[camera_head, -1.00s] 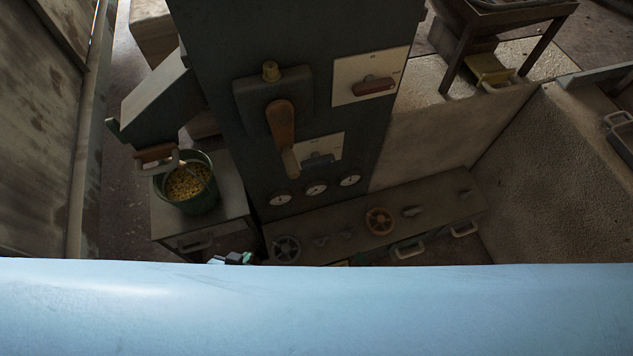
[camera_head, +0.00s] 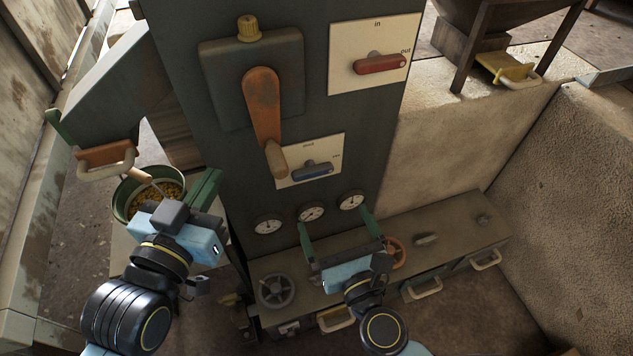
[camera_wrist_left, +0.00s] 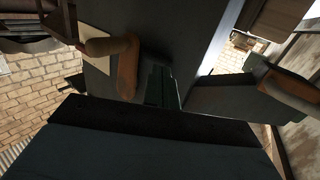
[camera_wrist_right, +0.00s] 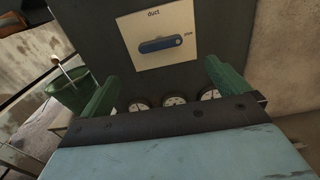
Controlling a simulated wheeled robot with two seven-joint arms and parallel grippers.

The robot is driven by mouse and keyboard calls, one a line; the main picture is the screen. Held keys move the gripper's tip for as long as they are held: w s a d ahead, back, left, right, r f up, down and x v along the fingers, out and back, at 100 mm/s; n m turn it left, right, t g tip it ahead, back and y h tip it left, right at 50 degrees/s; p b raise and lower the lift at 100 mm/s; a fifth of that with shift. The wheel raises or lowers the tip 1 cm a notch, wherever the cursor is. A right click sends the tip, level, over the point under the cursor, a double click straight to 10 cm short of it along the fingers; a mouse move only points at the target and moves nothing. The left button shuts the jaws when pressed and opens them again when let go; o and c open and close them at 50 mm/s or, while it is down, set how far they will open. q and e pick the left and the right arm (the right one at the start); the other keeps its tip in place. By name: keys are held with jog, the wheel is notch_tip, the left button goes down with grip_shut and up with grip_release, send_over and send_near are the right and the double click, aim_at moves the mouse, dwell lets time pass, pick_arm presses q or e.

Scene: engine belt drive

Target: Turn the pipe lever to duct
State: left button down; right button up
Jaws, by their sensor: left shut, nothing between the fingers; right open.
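The pipe lever (camera_head: 313,171) is a blue handle on a cream plate (camera_head: 333,149) on the dark cabinet. In the right wrist view the lever (camera_wrist_right: 160,44) lies horizontal, with "duct" printed above it and another label at its right end. My right gripper (camera_head: 338,233) is open and empty, below the plate and in front of the gauges. Its two green fingers show at either side below the plate in the right wrist view. My left gripper (camera_head: 212,180) is shut and empty, left of the plate and apart from it.
A large orange crank handle (camera_head: 262,115) hangs just left of the plate. A red lever (camera_head: 380,64) sits on another plate above right. Several gauges (camera_head: 311,212) line the cabinet's bottom. A green bucket (camera_head: 125,196) stands at left. A bench (camera_head: 455,245) carries handwheels.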

aim_at(314, 175)
jog(key=x, duration=1)
pick_arm(q)
jog(key=shift+f, duration=0.25)
pick_arm(e)
jog(key=shift+w+a, duration=0.25)
jog(key=shift+w, duration=0.45)
jog(key=shift+c, duration=0.3)
jog(key=c, duration=0.8)
jog(key=shift+c, duration=0.2)
